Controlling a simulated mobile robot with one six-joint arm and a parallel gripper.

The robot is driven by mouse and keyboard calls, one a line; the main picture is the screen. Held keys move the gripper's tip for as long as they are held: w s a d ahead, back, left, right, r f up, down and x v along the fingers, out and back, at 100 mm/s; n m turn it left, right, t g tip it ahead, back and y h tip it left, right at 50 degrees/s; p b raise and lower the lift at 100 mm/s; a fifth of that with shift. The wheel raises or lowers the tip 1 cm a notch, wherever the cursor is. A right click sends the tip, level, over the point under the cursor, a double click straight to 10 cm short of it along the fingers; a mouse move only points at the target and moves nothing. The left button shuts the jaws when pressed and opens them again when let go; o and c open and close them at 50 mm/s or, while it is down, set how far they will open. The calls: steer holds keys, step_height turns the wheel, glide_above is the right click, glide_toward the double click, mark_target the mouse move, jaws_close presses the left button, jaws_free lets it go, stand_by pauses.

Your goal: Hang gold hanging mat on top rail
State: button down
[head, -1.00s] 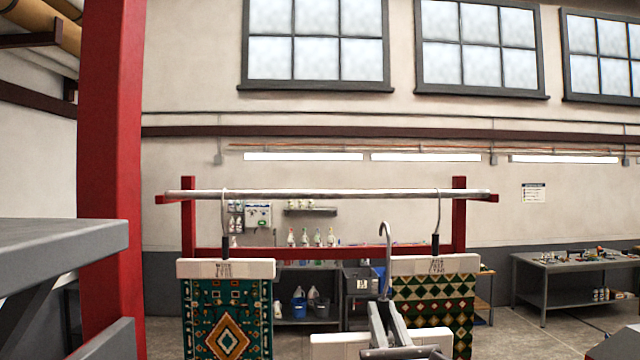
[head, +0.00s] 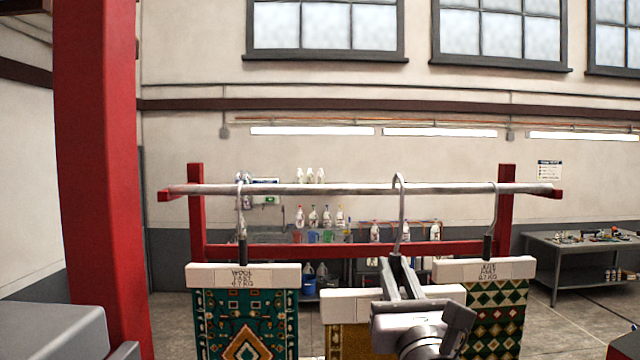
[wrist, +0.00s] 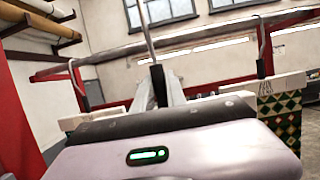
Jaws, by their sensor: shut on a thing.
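The gold hanging mat (head: 346,341) hangs below a white hanger bar with a metal hook above it. My gripper (head: 397,268) is shut on the hanger's neck, under the hook, and it also shows in the wrist view (wrist: 159,88). The top rail (head: 320,189) is a silver bar across the red frame. The hook's curved tip shows just above the rail's line; I cannot tell whether it rests on the rail. The mat is partly hidden by my gripper and cut off by the picture's lower edge.
A teal patterned mat (head: 245,325) hangs on the rail at left, and a green-and-cream diamond mat (head: 497,320) hangs at right, close to the held hanger. A red post (head: 98,180) stands at near left. Bottles and a grey workbench (head: 580,249) are behind.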

steer(key=shift+w+a, duration=0.15)
steer(key=shift+w, duration=0.2)
steer(key=shift+d+r, duration=0.2)
steer(key=shift+d, duration=0.05)
steer(key=shift+w, duration=0.3)
steer(key=w+p, duration=0.4)
steer(key=w, duration=1.4)
steer(key=shift+w, duration=0.25)
steer(key=shift+s+f, duration=0.1)
